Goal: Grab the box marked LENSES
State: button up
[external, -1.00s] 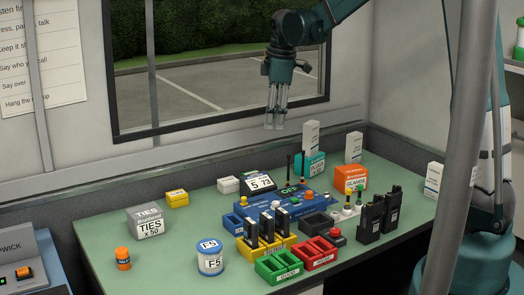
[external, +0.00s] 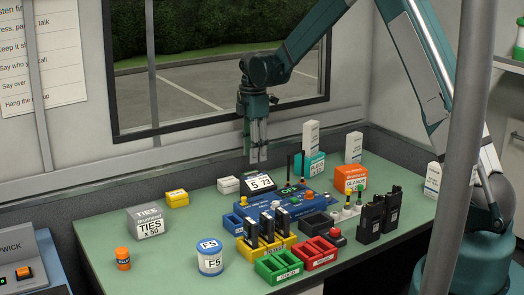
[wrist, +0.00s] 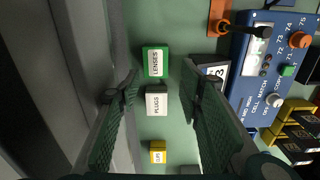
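The green LENSES box (wrist: 155,62) stands on the green bench in the wrist view, with its white label up. It lies just beyond the white PLUGS box (wrist: 156,101), with a small gap between them. I cannot make out the LENSES box in the external view, where the display and my fingers may hide it. My gripper (external: 257,145) points down above the back of the bench, behind the display. In the wrist view my gripper (wrist: 159,78) is open and empty, its fingers apart to either side of the LENSES and PLUGS boxes.
A tilted display (external: 258,181) and blue console (external: 300,205) stand in front. A yellow box (external: 177,197) and white box (external: 228,184) line the back. A teal box (external: 311,164) and white upright box (external: 311,135) stand right. The wall ledge (wrist: 85,80) runs close by on the left.

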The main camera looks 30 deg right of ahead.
jog(key=shift+w+f, duration=0.35)
jog(key=shift+f, duration=0.3)
jog(key=shift+f, duration=1.3)
jog(key=shift+f, duration=0.1)
jog(key=shift+w+d+f+b, duration=0.15)
jog(key=shift+f+b, duration=0.3)
jog(key=shift+f, duration=2.05)
jog(key=shift+c, duration=0.4)
jog(key=c, duration=0.7)
